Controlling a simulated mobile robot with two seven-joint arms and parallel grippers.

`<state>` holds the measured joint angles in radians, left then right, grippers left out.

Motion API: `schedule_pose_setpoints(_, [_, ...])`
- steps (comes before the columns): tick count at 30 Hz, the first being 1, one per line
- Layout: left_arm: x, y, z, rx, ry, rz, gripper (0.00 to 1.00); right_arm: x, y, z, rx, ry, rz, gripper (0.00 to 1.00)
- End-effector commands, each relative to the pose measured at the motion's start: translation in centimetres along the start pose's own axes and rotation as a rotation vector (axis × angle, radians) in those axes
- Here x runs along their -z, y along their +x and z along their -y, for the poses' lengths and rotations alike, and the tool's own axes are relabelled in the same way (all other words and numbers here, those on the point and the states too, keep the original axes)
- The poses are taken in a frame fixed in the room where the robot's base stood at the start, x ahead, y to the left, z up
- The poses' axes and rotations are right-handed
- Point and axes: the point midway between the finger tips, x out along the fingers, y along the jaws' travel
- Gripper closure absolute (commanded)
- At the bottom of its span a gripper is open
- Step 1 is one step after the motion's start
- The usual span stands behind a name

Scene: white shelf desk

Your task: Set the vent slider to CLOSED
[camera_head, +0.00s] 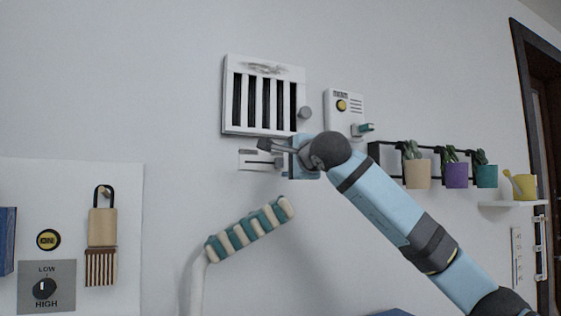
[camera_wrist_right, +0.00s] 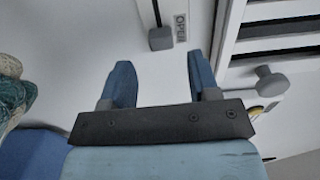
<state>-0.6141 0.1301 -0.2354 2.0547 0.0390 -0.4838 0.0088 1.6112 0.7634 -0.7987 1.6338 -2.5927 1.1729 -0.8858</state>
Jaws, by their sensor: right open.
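The vent (camera_head: 265,97) is a white grille with dark slots on the wall. Below it is a white slider plate (camera_head: 258,160) with a dark slot; its right end is hidden by my right gripper. In the right wrist view, the slider's grey knob (camera_wrist_right: 160,39) stands beside a label reading OPEN (camera_wrist_right: 181,28). My right gripper (camera_head: 270,156) is open and empty at the plate. In the wrist view its two blue fingers (camera_wrist_right: 159,65) point at the knob, which lies just beyond and between the tips; I see no contact. My left gripper is not in view.
A grey round knob (camera_head: 305,112) sticks out at the vent's right edge. A white box (camera_head: 344,108) with a yellow button is right of it. A striped teal and cream object (camera_head: 250,229) on a white stem stands below. Potted plants (camera_head: 417,172) hang at right.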

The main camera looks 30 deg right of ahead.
Motion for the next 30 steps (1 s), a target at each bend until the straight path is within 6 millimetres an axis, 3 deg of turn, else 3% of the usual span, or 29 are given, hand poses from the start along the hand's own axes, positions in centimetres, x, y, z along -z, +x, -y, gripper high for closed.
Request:
schedule_pose_setpoints(3, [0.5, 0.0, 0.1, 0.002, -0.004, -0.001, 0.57, 0.0, 2.4, 0.1, -0.002, 0.001, 0.000, 0.45])
schedule_pose_setpoints(9, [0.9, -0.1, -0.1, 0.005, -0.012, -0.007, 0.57, 0.0, 4.8, 0.1, 0.000, 0.001, 0.001, 0.45])
schedule_pose_setpoints(21, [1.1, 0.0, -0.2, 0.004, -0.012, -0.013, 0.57, 0.0, 5.5, 0.0, 0.001, 0.001, 0.001, 0.45])
schedule_pose_setpoints(28, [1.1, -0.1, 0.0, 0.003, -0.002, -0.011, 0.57, 0.0, 5.5, 0.0, 0.001, 0.001, 0.001, 0.98])
schedule_pose_setpoints(30, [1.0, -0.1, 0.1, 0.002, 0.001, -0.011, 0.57, 0.0, 5.5, 0.0, 0.001, 0.001, 0.001, 1.00])
